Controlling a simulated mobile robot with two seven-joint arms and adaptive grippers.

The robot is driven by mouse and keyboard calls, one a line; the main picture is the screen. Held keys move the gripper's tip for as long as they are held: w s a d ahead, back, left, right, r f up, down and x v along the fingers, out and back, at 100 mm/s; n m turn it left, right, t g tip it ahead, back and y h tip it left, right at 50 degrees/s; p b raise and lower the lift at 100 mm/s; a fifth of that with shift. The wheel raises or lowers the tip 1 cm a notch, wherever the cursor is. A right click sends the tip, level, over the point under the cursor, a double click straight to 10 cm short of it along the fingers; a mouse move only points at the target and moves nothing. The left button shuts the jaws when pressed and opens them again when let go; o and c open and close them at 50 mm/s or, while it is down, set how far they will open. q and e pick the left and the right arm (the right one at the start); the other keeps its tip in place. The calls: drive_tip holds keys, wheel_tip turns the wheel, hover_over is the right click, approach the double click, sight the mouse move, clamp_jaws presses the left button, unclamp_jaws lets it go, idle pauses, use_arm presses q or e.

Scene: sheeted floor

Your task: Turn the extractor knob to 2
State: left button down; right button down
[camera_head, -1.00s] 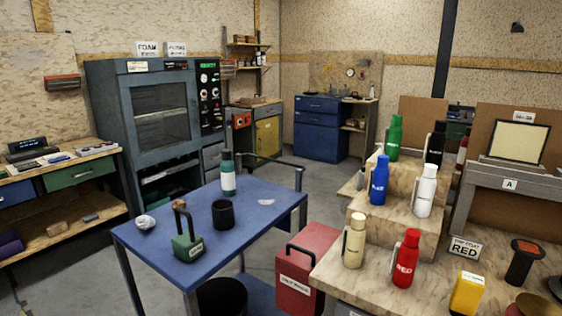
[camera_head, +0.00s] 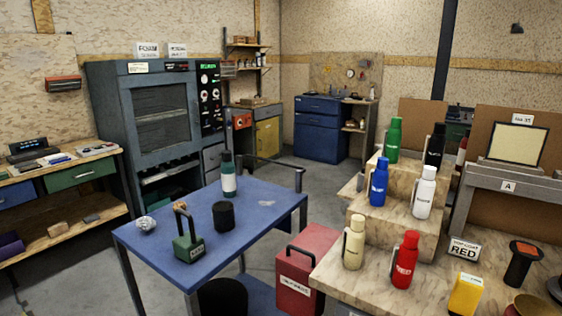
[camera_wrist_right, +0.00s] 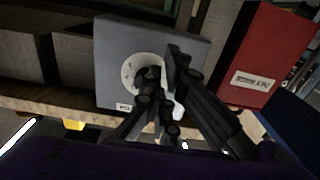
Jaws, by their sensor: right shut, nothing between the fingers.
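In the right wrist view a grey box (camera_wrist_right: 197,45) faces me with a pale round dial (camera_wrist_right: 130,75) on its front and a small label (camera_wrist_right: 125,107) below it, too blurred to read. My right gripper (camera_wrist_right: 164,62) is shut and empty, its black fingers in front of the dial. The fingers hide the dial's right part and its centre, so I cannot tell the knob's setting or whether they touch it. A small white piece (camera_wrist_right: 178,108) shows beside the fingers. I cannot make out this box in the head view. My left gripper is not in view.
A red box (camera_wrist_right: 262,55) stands right of the grey box in the wrist view. A wooden bench (camera_head: 345,285) with several bottles stands right. A dark cabinet (camera_head: 120,110) stands behind. Grey floor lies between.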

drive_tip(key=v, duration=0.3)
drive_tip(key=shift+s+p, duration=0.1)
drive_tip(key=shift+p, duration=0.2)
